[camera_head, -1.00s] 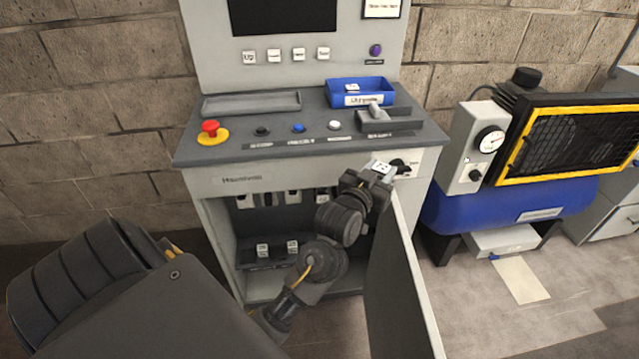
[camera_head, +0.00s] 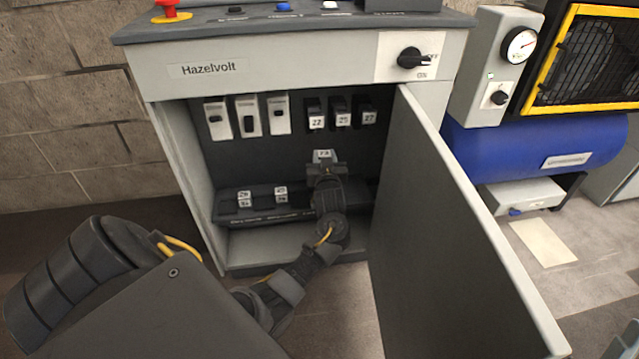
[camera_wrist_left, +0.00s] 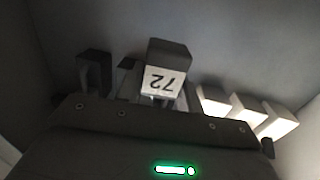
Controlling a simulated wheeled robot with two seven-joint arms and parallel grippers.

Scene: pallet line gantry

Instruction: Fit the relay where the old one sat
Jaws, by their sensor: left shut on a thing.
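My left gripper (camera_head: 326,172) is shut on a dark relay (camera_head: 323,155) with a white number label, inside the open cabinet. In the left wrist view this relay (camera_wrist_left: 167,72) sits between the fingers, its label upside down and seeming to read 72. In the head view it is below a row of mounted relays: one marked 22 (camera_head: 316,116), one that seems to read 25 (camera_head: 342,114), and one marked 27 (camera_head: 367,112). Whether the held relay touches the back panel cannot be told. My arm hides part of the panel behind it. My right gripper is not in view.
Pale breakers (camera_head: 248,116) line the panel's upper left. A dark tray (camera_head: 262,212) with several labelled blocks lies low in the cabinet (camera_head: 172,135). The open door (camera_head: 455,230) stands close on the right. A rotary switch (camera_head: 411,58) is above; a blue compressor tank (camera_head: 500,145) stands beyond.

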